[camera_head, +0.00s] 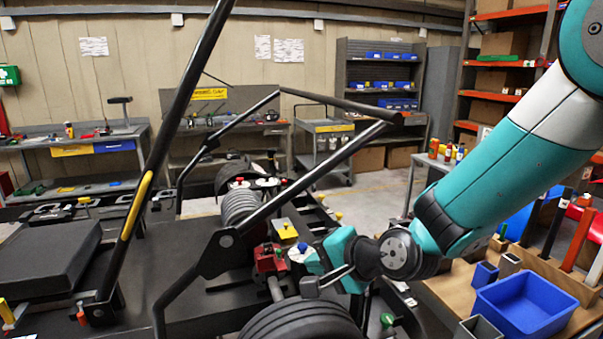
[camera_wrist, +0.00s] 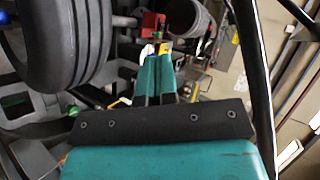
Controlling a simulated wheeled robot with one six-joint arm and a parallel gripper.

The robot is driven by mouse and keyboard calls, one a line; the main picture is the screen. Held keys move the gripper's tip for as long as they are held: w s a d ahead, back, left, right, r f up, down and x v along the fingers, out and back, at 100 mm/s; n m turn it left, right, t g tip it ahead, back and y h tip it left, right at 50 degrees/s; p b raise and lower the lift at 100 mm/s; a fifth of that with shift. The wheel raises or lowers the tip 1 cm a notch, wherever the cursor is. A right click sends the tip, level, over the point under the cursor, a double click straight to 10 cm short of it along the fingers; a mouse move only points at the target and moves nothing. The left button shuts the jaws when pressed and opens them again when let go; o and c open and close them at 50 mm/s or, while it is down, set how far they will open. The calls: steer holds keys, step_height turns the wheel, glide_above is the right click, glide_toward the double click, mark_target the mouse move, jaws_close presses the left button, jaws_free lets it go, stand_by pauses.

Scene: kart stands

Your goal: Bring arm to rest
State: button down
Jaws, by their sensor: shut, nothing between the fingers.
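My arm (camera_head: 505,160) is teal and grey and reaches in from the right in the head view, extended over the kart. My gripper (camera_head: 318,277) is low over the kart's rear, close to a black tyre (camera_head: 300,322) and a red part (camera_head: 268,262). In the wrist view my gripper (camera_wrist: 154,52) has its two teal fingers together, with nothing between them. The red part (camera_wrist: 152,24) is just beyond the fingertips there, and the tyre (camera_wrist: 70,45) is on the left. I cannot tell whether the fingertips touch anything.
The kart's black frame bars (camera_head: 310,172) rise around my gripper. A coiled spring-like part (camera_head: 240,207) is left of it. A blue bin (camera_head: 525,303) stands on a wooden bench (camera_head: 455,290) at right. Open floor (camera_head: 380,185) shows behind the kart.

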steer(key=s+d+n+g+h+b, duration=0.1)
steer(key=s+d+n+g+b, duration=0.1)
steer(key=s, duration=0.6)
steer(key=s+d+f+n+g+h+b, duration=0.1)
steer(key=s+d+n+g+h+b, duration=0.1)
steer(key=s+d+n, duration=0.4)
steer(key=s+d+n+g+h+b, duration=0.1)
steer(key=s+d+n+g+b, duration=0.2)
steer(key=s, duration=0.7)
steer(key=n+b, duration=0.2)
steer(key=n, duration=0.1)
steer(key=shift+d+f+g+h, duration=0.3)
steer(key=shift+d+f+g, duration=0.1)
steer(key=shift+s, duration=0.1)
